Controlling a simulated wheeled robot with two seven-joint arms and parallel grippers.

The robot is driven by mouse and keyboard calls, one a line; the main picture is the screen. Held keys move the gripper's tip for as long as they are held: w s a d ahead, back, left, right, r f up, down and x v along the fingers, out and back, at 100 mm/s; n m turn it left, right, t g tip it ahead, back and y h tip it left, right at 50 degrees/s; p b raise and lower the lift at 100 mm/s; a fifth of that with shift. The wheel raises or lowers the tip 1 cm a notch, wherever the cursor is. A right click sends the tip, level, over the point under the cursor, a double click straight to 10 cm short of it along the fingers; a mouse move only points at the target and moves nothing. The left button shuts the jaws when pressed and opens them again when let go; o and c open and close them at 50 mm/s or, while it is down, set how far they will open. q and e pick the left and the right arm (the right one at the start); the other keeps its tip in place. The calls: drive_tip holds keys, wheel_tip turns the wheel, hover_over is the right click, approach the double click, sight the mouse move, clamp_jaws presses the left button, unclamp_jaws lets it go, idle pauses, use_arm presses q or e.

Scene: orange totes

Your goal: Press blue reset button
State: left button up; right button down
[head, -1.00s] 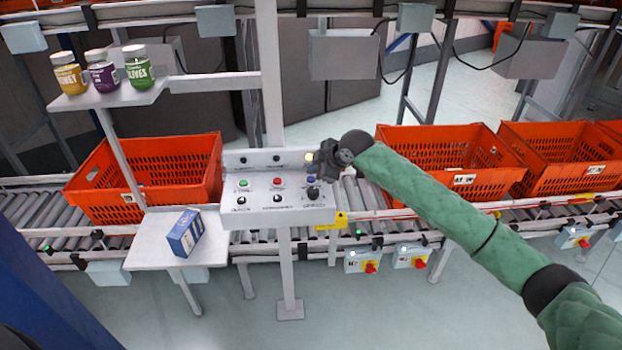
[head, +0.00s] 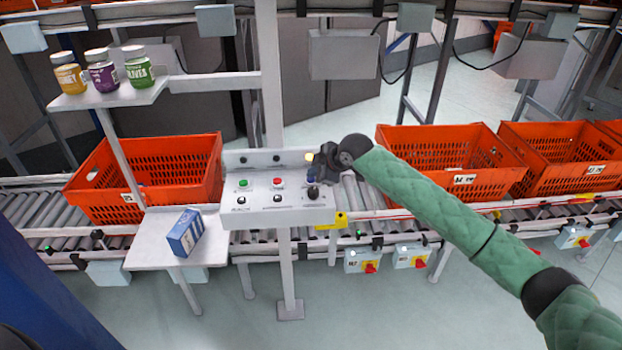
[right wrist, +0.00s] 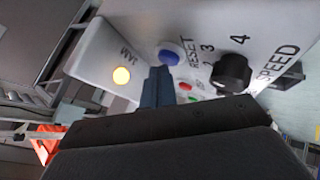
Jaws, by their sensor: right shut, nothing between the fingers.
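The grey control box (head: 262,214) stands on a post in the middle of the head view. The blue reset button is mostly hidden by my right gripper (head: 313,176) there. In the right wrist view the blue button (right wrist: 169,52) shows beside the "RESET" lettering. My right gripper's fingers (right wrist: 159,70) are shut and empty, with their tips just by the button's near edge. I cannot tell whether they touch it. My left gripper is not in view.
Beside the blue button are a red button (head: 278,181), a green button (head: 243,183), a black speed knob (right wrist: 231,73) and a lit yellow lamp (right wrist: 121,76). Orange totes (head: 190,150) stand on the rollers either side.

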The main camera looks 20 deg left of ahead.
sight(314, 180)
drive_tip(key=shift+f, duration=0.2)
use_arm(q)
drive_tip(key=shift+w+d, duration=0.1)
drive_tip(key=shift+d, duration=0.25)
use_arm(e)
drive_tip(key=shift+f, duration=0.15)
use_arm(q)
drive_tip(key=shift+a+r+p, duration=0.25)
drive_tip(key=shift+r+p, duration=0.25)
use_arm(e)
drive_tip(key=shift+r, duration=0.9)
